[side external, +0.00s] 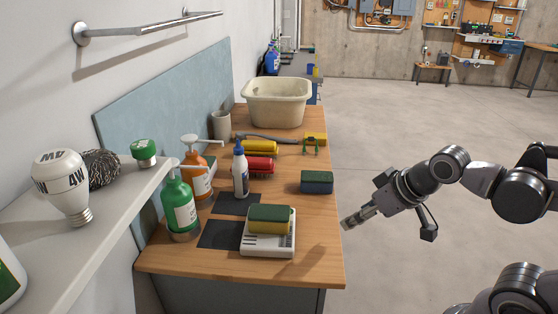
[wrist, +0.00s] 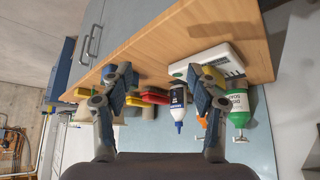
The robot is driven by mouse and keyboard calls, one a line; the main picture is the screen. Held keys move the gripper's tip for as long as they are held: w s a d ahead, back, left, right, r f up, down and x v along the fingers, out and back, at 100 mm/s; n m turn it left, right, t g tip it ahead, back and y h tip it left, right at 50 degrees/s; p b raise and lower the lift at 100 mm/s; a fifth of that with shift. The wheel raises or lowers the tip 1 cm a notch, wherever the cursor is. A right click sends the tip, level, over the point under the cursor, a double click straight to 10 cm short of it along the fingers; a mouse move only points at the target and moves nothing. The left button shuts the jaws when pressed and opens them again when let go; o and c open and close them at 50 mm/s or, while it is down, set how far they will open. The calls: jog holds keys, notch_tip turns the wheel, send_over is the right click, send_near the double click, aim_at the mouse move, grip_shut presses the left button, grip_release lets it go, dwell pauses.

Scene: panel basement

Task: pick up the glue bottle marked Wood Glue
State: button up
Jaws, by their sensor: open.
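A white bottle with a blue pointed cap (side external: 240,172) stands upright on the wooden bench, behind the white soap tray. It is the only glue-like bottle; its label is too small to read. It also shows upside down in the wrist view (wrist: 178,104), between my finger pads and farther off. My gripper (side external: 347,222) is open and empty, off the bench's right edge and apart from the bottle. In the wrist view its two fingers (wrist: 160,80) are spread wide.
A sponge on a white tray (side external: 255,246) stands at the bench front, and a blue-green sponge (side external: 317,182) near the right edge. A green bottle (side external: 179,207) and an orange pump bottle (side external: 197,178) stand left of the white bottle.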

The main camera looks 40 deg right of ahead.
notch_tip(320, 180, up, 12)
jog(key=n+g+h, duration=0.3)
jog(key=n+g, duration=0.1)
jog(key=n, duration=2.5)
send_over(238, 147)
jog(key=s+a, duration=0.2)
jog(key=shift+t, duration=0.3)
jog(key=shift+s+x, duration=0.2)
jog(key=shift+x, duration=2.3)
jog(key=shift+s+x, duration=0.15)
jog(key=shift+x, duration=2.35)
jog(key=shift+f, duration=0.15)
grip_shut()
